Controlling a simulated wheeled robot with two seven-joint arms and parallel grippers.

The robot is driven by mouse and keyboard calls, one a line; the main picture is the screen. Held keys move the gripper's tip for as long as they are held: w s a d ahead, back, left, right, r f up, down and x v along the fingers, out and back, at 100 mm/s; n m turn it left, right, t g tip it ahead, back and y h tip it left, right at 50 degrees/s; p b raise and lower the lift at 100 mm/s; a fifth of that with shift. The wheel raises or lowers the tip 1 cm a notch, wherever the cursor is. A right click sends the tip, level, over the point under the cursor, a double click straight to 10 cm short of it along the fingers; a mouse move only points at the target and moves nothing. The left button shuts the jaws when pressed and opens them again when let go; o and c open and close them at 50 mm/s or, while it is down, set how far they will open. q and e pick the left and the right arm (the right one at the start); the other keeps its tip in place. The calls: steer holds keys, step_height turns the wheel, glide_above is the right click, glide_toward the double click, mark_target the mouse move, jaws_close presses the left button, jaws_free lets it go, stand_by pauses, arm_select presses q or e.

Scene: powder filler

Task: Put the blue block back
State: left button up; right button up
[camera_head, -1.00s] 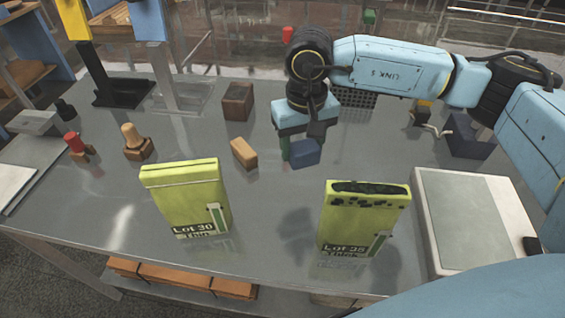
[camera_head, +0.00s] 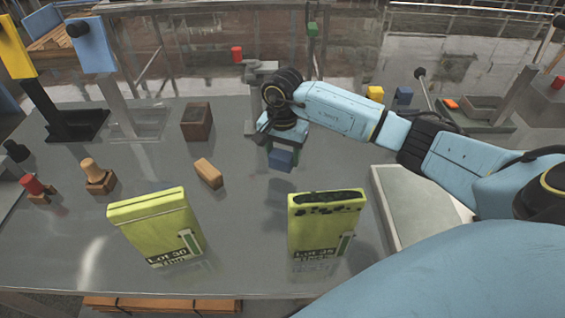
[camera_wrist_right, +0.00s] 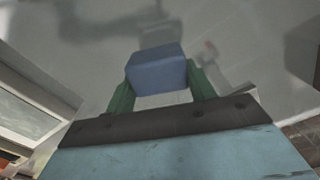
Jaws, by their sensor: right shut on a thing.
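The blue block (camera_head: 282,160) is held in my right gripper (camera_head: 281,150) above the grey table, in the middle of the head view. In the right wrist view the blue block (camera_wrist_right: 157,70) sits between the two green fingers of the gripper (camera_wrist_right: 160,82), which are shut on its sides. The block seems clear of the tabletop. My left gripper is not in view.
Two yellow-green boxes, Lot 30 (camera_head: 157,228) and Lot 35 (camera_head: 325,225), stand at the front. An orange-tan block (camera_head: 208,173), a brown block (camera_head: 197,121) and a wooden stamp-like piece (camera_head: 98,178) are to the left. A pale flat-topped unit (camera_head: 405,205) lies right.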

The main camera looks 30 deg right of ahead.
mark_target(283, 164)
steer(key=shift+f, duration=1.85)
steer(key=shift+f, duration=0.2)
steer(key=o, duration=1)
steer(key=shift+r, duration=0.1)
step_height(283, 164, up, 12)
steer(key=shift+r, duration=0.15)
